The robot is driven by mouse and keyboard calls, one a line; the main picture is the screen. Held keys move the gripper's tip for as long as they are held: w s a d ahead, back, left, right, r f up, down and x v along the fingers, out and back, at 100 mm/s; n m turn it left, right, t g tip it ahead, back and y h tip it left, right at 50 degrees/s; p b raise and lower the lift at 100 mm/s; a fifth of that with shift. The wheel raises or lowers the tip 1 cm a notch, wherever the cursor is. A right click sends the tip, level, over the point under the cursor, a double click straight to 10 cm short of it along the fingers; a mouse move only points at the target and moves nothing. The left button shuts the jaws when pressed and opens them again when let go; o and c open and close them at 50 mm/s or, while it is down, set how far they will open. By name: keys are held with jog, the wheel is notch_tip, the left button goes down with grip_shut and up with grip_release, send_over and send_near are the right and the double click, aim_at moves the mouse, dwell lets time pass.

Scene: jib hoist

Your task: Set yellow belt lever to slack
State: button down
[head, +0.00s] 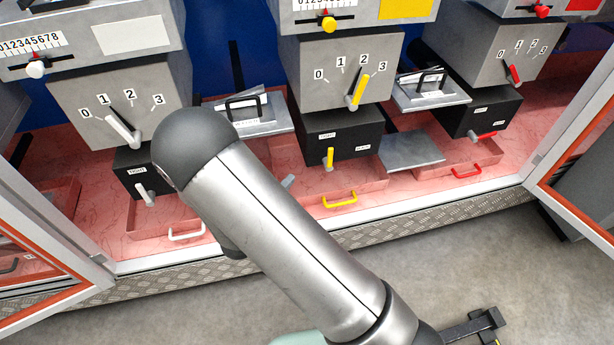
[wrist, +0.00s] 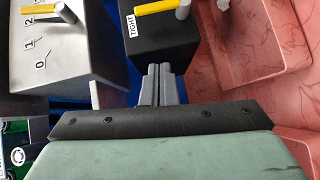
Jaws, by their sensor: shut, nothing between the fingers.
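The yellow belt lever (head: 330,158) sits on the front of the middle black box (head: 343,128), which has a TIGHT label at its left and another label at its right. The lever stands on the TIGHT side. In the wrist view the yellow lever (wrist: 157,7) shows at the top edge beside the TIGHT label (wrist: 132,26). My gripper (wrist: 158,70) is shut and empty, its fingertips pointing toward the black box, apart from the lever. In the head view my arm hides most of it; a grey bit, likely the fingertips (head: 288,181), shows left of the box.
Above the box is a grey dial housing with a yellow pointer (head: 358,91). A yellow drawer handle (head: 340,200) lies below. Similar white-lever (head: 145,195) and red-lever (head: 483,135) stations stand left and right. Grey trays (head: 430,95) stick out between stations.

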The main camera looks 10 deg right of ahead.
jog(key=shift+s+a+f+n+t+h, duration=0.3)
jog(key=shift+s+f+h, duration=0.1)
jog(key=shift+s+h, duration=0.2)
jog(key=shift+d, duration=0.1)
jog(key=b, duration=0.4)
send_near(328, 156)
jog(key=shift+w+a+x, duration=0.3)
jog(key=shift+a+x, duration=0.1)
jog(key=shift+x, duration=3)
jog(key=shift+r+y+p, duration=0.2)
jog(key=shift+y+p, duration=0.1)
